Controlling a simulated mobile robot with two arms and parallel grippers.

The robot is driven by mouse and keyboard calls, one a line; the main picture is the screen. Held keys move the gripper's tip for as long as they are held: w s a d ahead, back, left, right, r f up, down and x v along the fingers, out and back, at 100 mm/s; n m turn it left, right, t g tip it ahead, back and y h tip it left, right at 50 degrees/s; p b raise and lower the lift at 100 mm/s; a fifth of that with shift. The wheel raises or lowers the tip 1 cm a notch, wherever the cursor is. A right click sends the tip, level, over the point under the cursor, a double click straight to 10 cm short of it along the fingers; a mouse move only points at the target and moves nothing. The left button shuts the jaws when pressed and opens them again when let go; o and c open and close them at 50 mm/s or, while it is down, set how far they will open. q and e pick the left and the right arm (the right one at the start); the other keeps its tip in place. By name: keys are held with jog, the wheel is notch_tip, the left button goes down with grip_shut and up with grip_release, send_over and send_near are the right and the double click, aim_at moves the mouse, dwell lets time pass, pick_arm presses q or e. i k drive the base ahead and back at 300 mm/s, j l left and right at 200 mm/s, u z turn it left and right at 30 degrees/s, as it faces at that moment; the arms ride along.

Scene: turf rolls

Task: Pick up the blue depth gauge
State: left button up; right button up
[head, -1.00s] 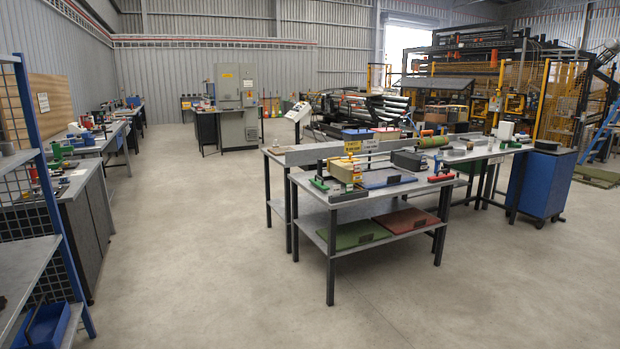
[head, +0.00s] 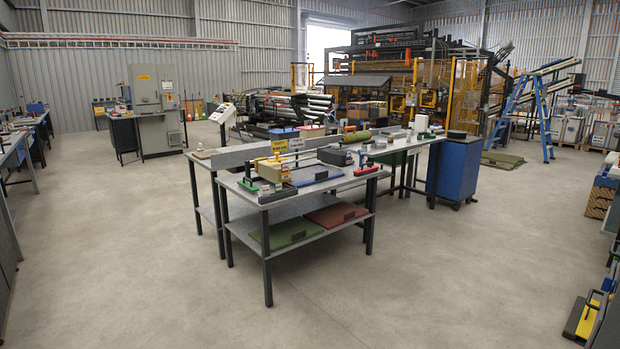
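I cannot make out a blue depth gauge for certain. On the near workbench (head: 262,250) stand a tool with a green base (head: 248,185) and a tool with a red bar (head: 366,170). A flat blue tray or mat (head: 318,174) lies between them, beside a beige box-like device (head: 272,169). A small blue object (head: 284,133) sits farther back on the tables; its kind is too small to tell. Neither of my grippers is in view.
A blue cabinet (head: 458,170) stands at the far right end of the tables. A blue stepladder (head: 520,118) is beyond it. Yellow-and-black equipment (head: 585,318) is at the lower right edge. Benches (head: 20,140) line the left.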

aim_at(362, 152)
jog(key=i+z, duration=0.55)
jog(key=i, duration=0.15)
jog(key=i+z, duration=0.45)
jog(key=i, duration=1.7)
jog(key=i+j, duration=0.15)
jog(key=i, duration=0.7)
jog(key=i+z, duration=0.1)
jog(key=i, duration=0.7)
jog(key=i+u, duration=0.3)
jog(key=i, duration=0.15)
jog(key=i+l+u, duration=0.25)
jog(key=i, duration=0.2)
jog(key=i+l+u, duration=0.1)
jog(key=i+u, duration=0.2)
jog(key=i, duration=0.15)
jog(key=i+l+u, duration=0.3)
jog(key=i+l, duration=0.05)
jog(key=i, duration=0.1)
